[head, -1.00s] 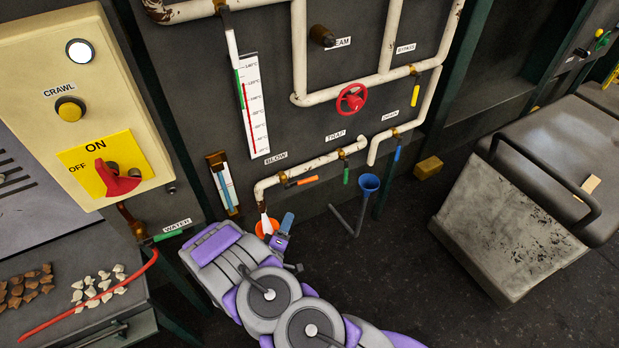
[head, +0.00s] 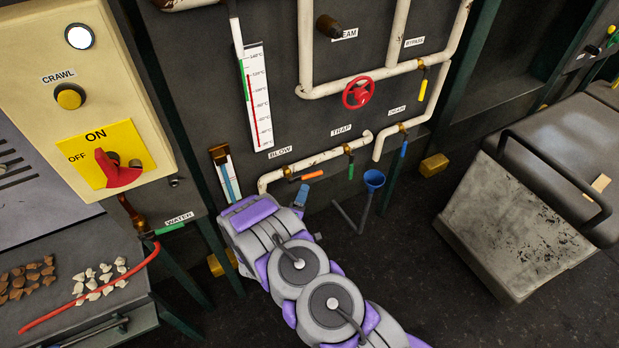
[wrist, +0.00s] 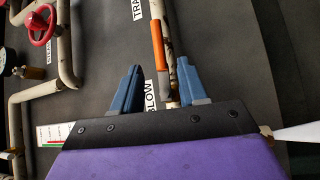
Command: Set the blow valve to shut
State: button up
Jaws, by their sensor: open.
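The blow valve's orange lever (head: 312,175) is on the lower white pipe beside the BLOW label (head: 280,152). It lies roughly along the pipe. In the wrist view the orange lever (wrist: 162,56) and its bare metal base stand between and just beyond the two blue fingers. My gripper (wrist: 160,68) is open and empty, with one finger on each side of the lever's line; I cannot tell if either touches it. In the head view my gripper (head: 300,196) is just below the lever, and only part of its fingers shows.
A green lever (head: 351,171) at TRAP, a blue lever (head: 403,149) at DRAIN and a blue funnel (head: 374,180) are close to the right. A red handwheel (head: 358,93) is above. A thermometer board (head: 257,97) is on the panel.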

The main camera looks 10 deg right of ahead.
aim_at(310, 177)
jog(key=b+x, duration=0.1)
jog(key=x, duration=0.7)
jog(key=shift+w+b, duration=0.1)
jog(key=shift+b, duration=0.2)
grip_shut()
